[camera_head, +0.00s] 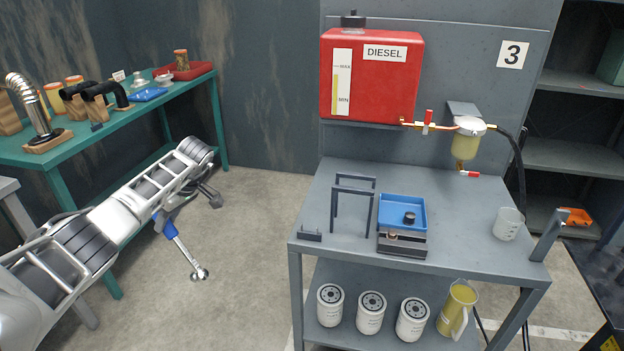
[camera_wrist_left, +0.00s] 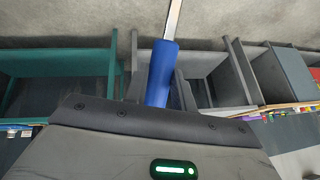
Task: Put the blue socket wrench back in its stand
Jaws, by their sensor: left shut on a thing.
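The blue socket wrench (camera_head: 183,250) hangs from my left gripper (camera_head: 166,217) in the head view, its silver shaft and round head pointing down and slightly right over the floor. My left gripper is shut on its blue handle. The handle also shows in the left wrist view (camera_wrist_left: 161,75), with the silver shaft above it. A dark grey frame (camera_head: 354,190) stands on the left part of the grey workbench (camera_head: 460,225); it looks like the stand, though I cannot be sure. The wrench is well left of the bench and apart from it. My right gripper is not in view.
A blue tray (camera_head: 402,212) sits right of the frame, and a small dark bracket (camera_head: 311,236) lies left of it. A red diesel tank (camera_head: 371,75) hangs above. A green table (camera_head: 140,105) with parts stands at the left. Open floor lies between table and bench.

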